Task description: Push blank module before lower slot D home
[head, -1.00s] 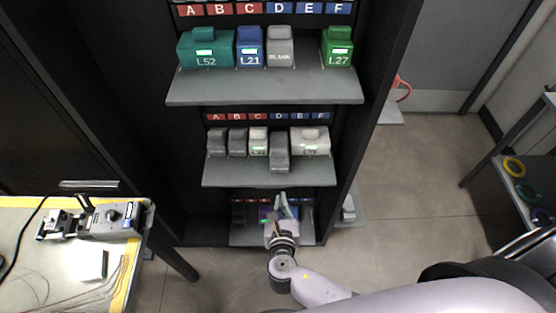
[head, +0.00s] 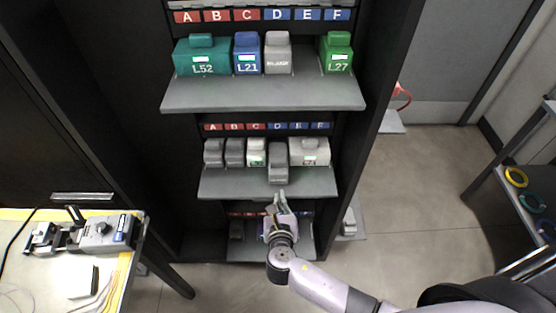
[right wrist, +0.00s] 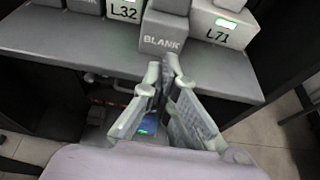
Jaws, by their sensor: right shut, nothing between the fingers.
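The grey blank module (head: 278,168) stands on the middle shelf below label D (head: 278,126). It sticks out farther forward than its neighbours, close to the shelf's front edge. In the right wrist view the blank module (right wrist: 163,35) shows its front face with the word BLANK, just beyond my fingertips. My right gripper (head: 279,197) is below and in front of that shelf's edge, with its fingers pointing at the module. In the right wrist view the gripper (right wrist: 163,72) has its tips together, empty; I see no clear contact with the module. My left gripper is out of view.
Beside the blank module sit the L32 module (right wrist: 124,10) on the left and the wide L71 module (right wrist: 226,27) on the right. A workbench (head: 135,262) stands at left; open floor (head: 405,205) lies at right.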

